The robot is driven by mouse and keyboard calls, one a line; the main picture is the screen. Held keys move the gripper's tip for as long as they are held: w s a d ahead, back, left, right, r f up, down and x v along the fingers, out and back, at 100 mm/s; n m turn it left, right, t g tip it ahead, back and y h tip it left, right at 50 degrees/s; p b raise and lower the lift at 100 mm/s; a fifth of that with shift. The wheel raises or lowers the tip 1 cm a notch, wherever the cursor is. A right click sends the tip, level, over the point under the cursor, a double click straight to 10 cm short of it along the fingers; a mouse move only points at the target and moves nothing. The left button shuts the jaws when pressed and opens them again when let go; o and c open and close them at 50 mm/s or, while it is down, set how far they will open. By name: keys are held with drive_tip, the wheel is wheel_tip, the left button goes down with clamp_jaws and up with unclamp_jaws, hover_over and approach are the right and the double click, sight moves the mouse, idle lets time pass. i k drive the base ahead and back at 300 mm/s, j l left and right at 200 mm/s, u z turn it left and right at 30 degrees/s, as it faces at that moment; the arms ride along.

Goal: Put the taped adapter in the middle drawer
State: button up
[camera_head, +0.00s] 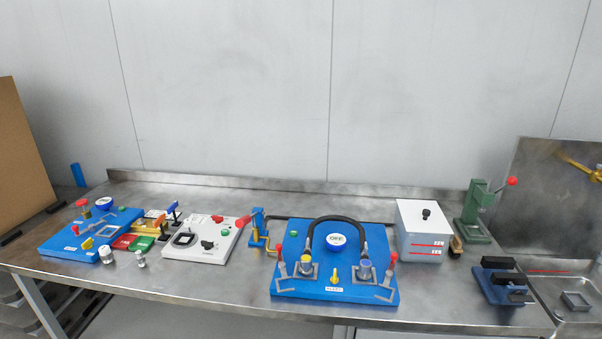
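My gripper is not in view. I cannot tell for certain which part is the taped adapter. Two small silver fittings, a wider one (106,254) and a narrower one (140,260), stand on the bench in front of the left blue board. On the middle blue board (336,288), one fitting has a yellow band (305,266) and another has a blue-grey top (364,269); a black hose arches between them.
The steel bench (210,282) carries a left blue board (92,232), a white fixture (206,240), a grey-white box (421,230), a green press (479,208) and a dark blue vise (503,283). A sink (562,282) lies at right, a brown panel (22,155) at left.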

sight(107, 254)
drive_tip(key=k+l+z, duration=0.4)
drive_tip(key=k+l, duration=0.55)
drive_tip(key=i+j+u, duration=0.5)
drive_tip(key=j, duration=0.3)
drive_tip(key=i+j+u, duration=1)
drive_tip(key=i, duration=0.35)
drive_tip(key=k+l, duration=0.05)
